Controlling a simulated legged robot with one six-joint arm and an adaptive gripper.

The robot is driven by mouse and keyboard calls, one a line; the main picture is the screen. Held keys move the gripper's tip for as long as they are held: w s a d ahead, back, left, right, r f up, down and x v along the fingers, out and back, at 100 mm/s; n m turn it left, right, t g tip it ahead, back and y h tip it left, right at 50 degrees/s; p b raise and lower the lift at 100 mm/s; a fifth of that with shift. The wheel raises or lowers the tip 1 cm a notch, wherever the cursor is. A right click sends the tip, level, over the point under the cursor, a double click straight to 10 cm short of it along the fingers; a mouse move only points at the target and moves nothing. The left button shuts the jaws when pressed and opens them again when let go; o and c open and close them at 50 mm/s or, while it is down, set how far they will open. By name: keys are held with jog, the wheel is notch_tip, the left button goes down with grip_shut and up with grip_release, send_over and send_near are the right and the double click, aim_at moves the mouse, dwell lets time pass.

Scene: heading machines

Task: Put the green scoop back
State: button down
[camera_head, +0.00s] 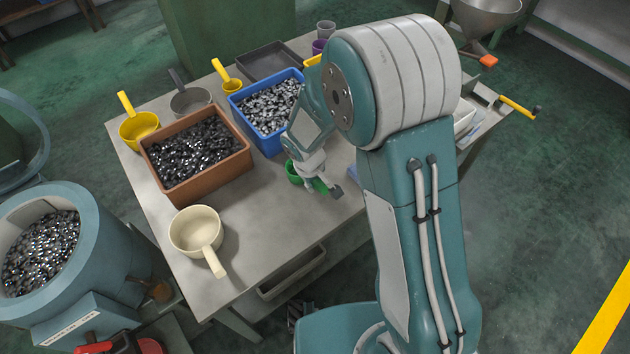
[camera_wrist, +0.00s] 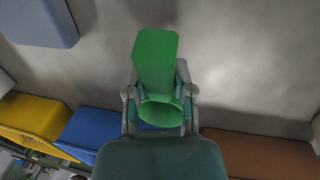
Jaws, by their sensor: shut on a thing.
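The green scoop (camera_head: 294,174) is by the right part of the table, just in front of the blue bin, and my arm partly hides it. In the wrist view the green scoop (camera_wrist: 156,65) sits between the two fingers. My gripper (camera_head: 321,184) is shut on it. In the wrist view my gripper (camera_wrist: 159,95) has one finger on each side of the green part. I cannot tell whether the scoop touches the table.
A blue bin (camera_head: 235,101) and a brown bin (camera_head: 215,186) hold metal parts. A cream scoop (camera_head: 196,229), yellow scoop (camera_head: 139,127), grey scoop (camera_head: 190,100) and dark tray (camera_head: 268,60) share the table (camera_head: 262,215). Bare tabletop lies right of the cream scoop.

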jog(key=shift+c, duration=2.4)
grip_release()
notch_tip(320, 180, up, 12)
jog(key=s+a, duration=0.1)
jog(key=shift+s+a, duration=0.2)
jog(key=shift+a, duration=0.1)
jog(key=s+d+r+m+t+y, duration=0.1)
jog(key=s+d+r+m+t, duration=0.3)
jog(key=s+d+r, duration=1)
jog(key=s+r+m, duration=0.2)
jog(key=s+m, duration=0.1)
jog(key=shift+s+r+m+y, duration=0.25)
jog(key=shift+s+m+y, duration=0.05)
jog(key=shift+s, duration=0.05)
jog(key=shift+d, duration=0.1)
